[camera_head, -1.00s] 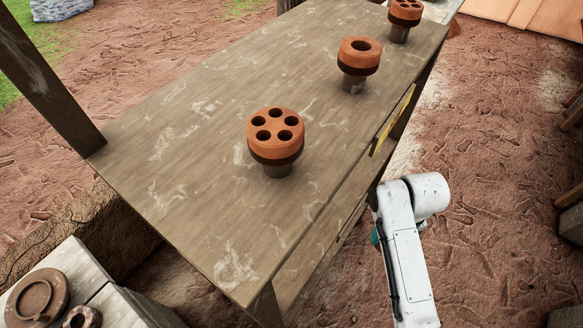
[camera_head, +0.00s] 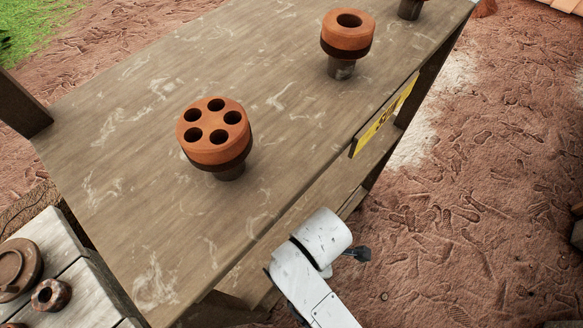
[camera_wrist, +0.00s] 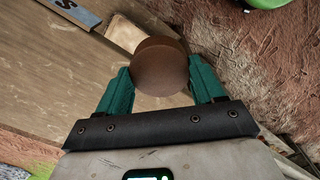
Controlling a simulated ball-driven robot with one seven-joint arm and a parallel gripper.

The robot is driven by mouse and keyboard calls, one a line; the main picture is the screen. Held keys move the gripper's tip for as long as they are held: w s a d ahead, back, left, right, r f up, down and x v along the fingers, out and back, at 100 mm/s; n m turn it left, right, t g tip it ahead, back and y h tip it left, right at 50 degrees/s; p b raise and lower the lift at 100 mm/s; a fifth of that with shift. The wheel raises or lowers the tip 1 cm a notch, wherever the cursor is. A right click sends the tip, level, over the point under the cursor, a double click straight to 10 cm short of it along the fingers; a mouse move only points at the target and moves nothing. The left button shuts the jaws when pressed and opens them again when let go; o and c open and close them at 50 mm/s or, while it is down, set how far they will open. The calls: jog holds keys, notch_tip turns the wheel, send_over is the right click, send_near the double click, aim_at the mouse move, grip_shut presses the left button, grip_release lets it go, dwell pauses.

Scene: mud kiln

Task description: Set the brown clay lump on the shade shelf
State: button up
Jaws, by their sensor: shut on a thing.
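The brown clay lump (camera_wrist: 160,66) is a smooth, dark brown round piece in the wrist view. My gripper (camera_wrist: 160,76) is shut on it, with a teal finger on each side. In the head view my white arm is beside the front edge of a wooden shelf unit (camera_head: 110,180), below its top board; the fingers and the lump cannot be made out there. A yellow sign (camera_head: 385,113) hangs at the front edge, its lettering too small to read. A lower board (camera_head: 300,205) shows under the top, partly hidden by the top and my arm.
Orange perforated clay pieces on dark stands occupy the top board, one with several holes (camera_head: 213,130) and one with a single hole (camera_head: 347,35). A pale bench (camera_head: 60,285) with brown clay pieces stands at lower left. Open reddish ground (camera_head: 460,220) lies to the right.

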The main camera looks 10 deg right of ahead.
jog(key=shift+s+a+n, duration=0.45)
jog(key=shift+s+n, duration=0.35)
jog(key=w+a, duration=0.3)
jog(key=w, duration=0.2)
jog(key=w+a+p, duration=0.1)
jog(key=w+a, duration=0.2)
jog(key=w, duration=0.1)
jog(key=w+a+p, duration=0.1)
jog(key=w+a, duration=0.3)
jog(key=w, duration=0.1)
jog(key=shift+w, duration=0.4)
jog(key=shift+f+p, duration=0.3)
jog(key=shift+f, duration=1.45)
jog(key=shift+f, duration=0.15)
jog(key=o, duration=1.3)
jog(key=shift+r, duration=3.9)
